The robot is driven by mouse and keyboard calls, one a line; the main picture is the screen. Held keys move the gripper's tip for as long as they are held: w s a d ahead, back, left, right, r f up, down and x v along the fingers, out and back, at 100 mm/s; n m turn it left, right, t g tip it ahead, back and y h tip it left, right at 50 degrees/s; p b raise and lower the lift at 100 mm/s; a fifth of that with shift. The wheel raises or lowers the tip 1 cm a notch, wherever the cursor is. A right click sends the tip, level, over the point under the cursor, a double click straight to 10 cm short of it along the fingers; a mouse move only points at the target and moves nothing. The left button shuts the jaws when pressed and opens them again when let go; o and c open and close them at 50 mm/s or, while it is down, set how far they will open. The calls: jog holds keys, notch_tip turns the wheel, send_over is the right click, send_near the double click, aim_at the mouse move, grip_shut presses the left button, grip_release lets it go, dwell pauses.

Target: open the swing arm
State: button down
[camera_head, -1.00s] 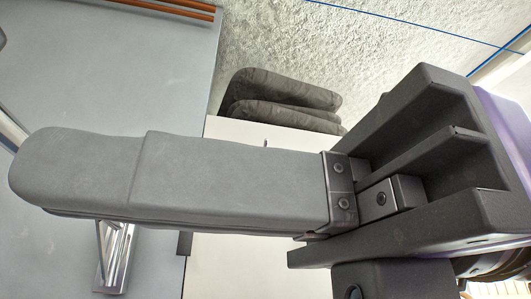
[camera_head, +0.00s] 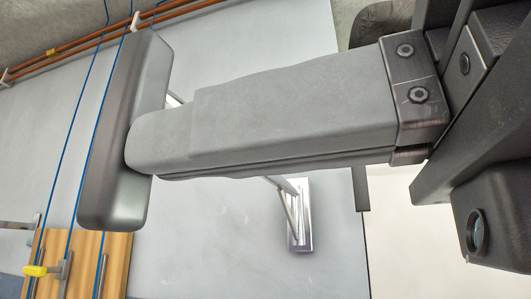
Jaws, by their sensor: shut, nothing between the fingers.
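The swing arm appears to be the silver strut (camera_head: 283,185) running from a silver wall bracket (camera_head: 300,225), behind my fingers, towards a long dark grey rounded bar (camera_head: 105,190) at the left. The bar stands tilted and nearly upright. My gripper (camera_head: 133,152) comes in from the right, with its dark body at the right edge. Its long grey fingers are shut together and hold nothing. Their tip overlaps the bar's right side near mid-height; I cannot tell whether they touch. The fingers hide part of the strut and its join to the bar.
A grey panel (camera_head: 235,245) fills the background. Copper pipes (camera_head: 215,4) and thin blue lines cross the upper left. A wooden board (camera_head: 110,262) with a yellow-ended metal part (camera_head: 35,270) is at the lower left. A white surface (camera_head: 405,245) lies at the lower right.

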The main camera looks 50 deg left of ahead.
jog(key=shift+t, duration=0.3)
jog(key=b+x, duration=0.1)
jog(key=x, duration=0.2)
jog(key=b+x, duration=0.1)
jog(key=x, duration=0.2)
jog(key=shift+s+a+f, duration=0.1)
jog(key=shift+s+a, duration=0.15)
jog(key=shift+s, duration=0.15)
jog(key=shift+s+a, duration=0.15)
jog(key=shift+a, duration=0.25)
jog(key=shift+d, duration=0.1)
jog(key=shift+d, duration=0.3)
jog(key=b, duration=0.3)
send_near(86, 161)
jog(key=shift+s+d, duration=0.65)
jog(key=shift+d, duration=0.25)
